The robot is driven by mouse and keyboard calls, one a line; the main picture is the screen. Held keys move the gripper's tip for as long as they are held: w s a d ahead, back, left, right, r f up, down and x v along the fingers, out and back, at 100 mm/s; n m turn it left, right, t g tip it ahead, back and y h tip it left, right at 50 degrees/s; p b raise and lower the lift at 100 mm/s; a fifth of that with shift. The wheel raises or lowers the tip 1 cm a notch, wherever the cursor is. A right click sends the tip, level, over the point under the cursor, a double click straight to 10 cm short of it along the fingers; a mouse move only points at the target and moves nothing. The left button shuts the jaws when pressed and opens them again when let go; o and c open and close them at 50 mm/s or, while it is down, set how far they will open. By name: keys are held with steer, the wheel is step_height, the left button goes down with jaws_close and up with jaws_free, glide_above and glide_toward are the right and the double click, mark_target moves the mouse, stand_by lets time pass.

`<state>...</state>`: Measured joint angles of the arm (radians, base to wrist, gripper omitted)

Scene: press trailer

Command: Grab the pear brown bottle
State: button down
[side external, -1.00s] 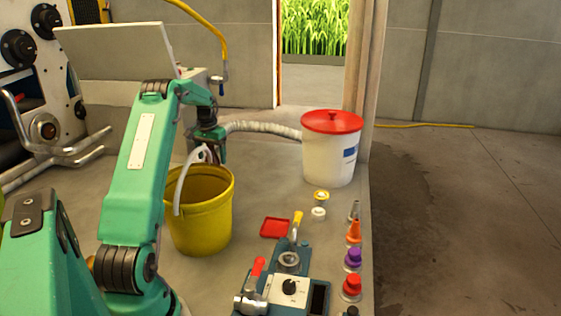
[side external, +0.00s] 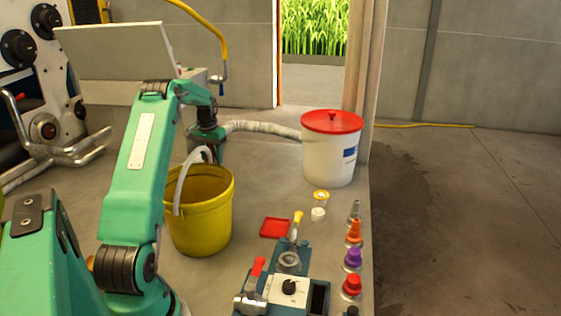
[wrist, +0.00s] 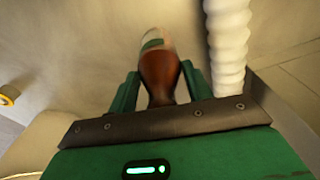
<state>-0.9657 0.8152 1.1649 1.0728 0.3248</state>
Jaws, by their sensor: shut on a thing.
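In the wrist view, a brown, pear-shaped bottle (wrist: 160,75) with a pale and green label sits between the two green fingers of my gripper (wrist: 160,88). Its narrow neck points toward the gripper body and its labelled end points away. The fingers are shut on it, one on each side. In the side view, my gripper (side external: 207,146) is low behind the yellow bucket (side external: 203,232). The bottle cannot be made out clearly there.
A ribbed white hose (side external: 262,127) runs right beside my gripper to a white bucket with a red lid (side external: 332,148). A small press unit (side external: 285,285), a red tray (side external: 276,227) and several coloured caps stand at the front right. Open floor lies on the far right.

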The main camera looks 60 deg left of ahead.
steer(key=shift+r, duration=0.2)
steer(key=shift+r, duration=0.5)
step_height(320, 180, up, 3)
steer(key=shift+f, duration=0.1)
steer(key=w+d+r, duration=0.5)
steer(key=d+r, duration=0.2)
steer(key=d, duration=0.3)
steer(key=shift+d, duration=0.35)
